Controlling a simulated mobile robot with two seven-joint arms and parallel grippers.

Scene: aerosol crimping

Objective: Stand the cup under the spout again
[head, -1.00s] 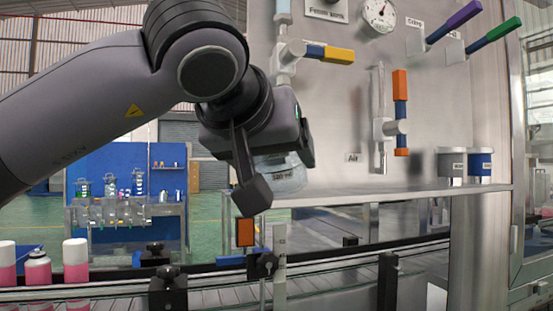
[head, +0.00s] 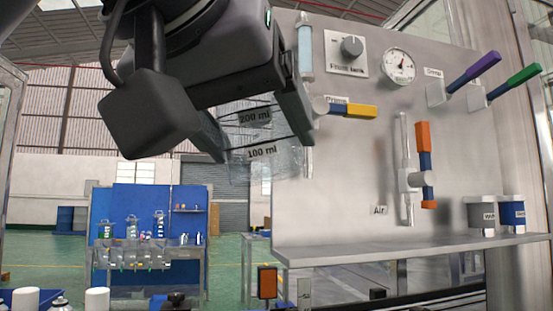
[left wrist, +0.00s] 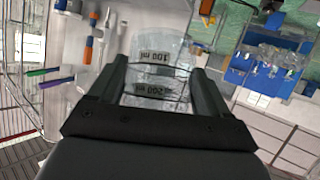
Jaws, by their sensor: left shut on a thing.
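The clear cup (head: 258,168), marked 200 ml and 100 ml, is held between the two fingers of my left gripper (head: 250,138). It is roughly upright, a little tilted, with its base in the air higher in the picture than the shelf. My gripper hides its upper part. The left wrist view also shows the cup (left wrist: 160,72) between the fingers. The spout line with the yellow-handled valve (head: 347,110) is on the panel just right of the cup. Its lower end (head: 309,162) is beside the cup in the picture. My right gripper is not in view.
The steel shelf (head: 400,249) juts out below the panel (head: 350,180). An orange-handled valve (head: 423,140) and purple and green levers stick out farther right.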

